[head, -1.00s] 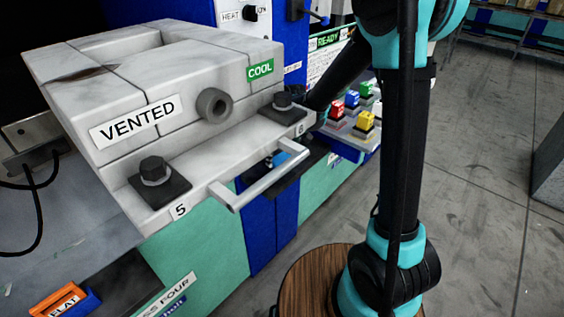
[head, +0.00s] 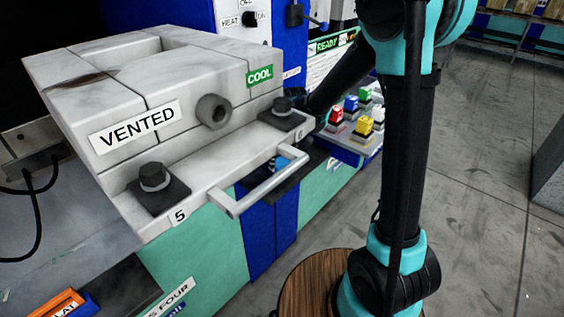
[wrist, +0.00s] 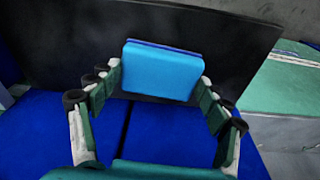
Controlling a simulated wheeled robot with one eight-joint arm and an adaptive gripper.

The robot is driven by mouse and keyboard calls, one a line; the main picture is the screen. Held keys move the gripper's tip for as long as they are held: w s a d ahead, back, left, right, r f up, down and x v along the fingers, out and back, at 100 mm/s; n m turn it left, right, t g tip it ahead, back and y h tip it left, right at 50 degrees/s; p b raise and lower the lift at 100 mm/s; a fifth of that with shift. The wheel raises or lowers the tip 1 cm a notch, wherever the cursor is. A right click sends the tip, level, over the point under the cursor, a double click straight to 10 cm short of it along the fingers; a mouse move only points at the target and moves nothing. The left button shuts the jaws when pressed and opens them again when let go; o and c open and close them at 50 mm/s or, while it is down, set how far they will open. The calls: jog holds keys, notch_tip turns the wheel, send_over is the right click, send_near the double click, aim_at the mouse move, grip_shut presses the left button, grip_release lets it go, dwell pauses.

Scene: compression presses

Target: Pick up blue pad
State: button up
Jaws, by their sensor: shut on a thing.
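The blue pad (wrist: 162,70) is a light blue square with a darker blue edge along its top in the wrist view. My gripper (wrist: 160,77) has one finger at each side of the pad and is shut on it. A dark panel is behind the pad, with blue surfaces below. In the head view a small piece of blue (head: 285,160) shows under the press handle. The rest of my gripper is hidden there behind the press block and handle.
The pale VENTED block (head: 190,115) with its bar handle (head: 262,187) overhangs the area close by. Red, blue, green and yellow pieces (head: 364,126) stand beyond it on a ledge. An orange FLAT tray (head: 57,304) is at lower left. Open floor (head: 475,190) is at right.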

aim_at(283, 162)
notch_tip(283, 162, up, 6)
jog(key=shift+r, duration=0.1)
jog(key=s+d, duration=1.2)
jog(key=d, duration=0.3)
jog(key=shift+d, duration=0.25)
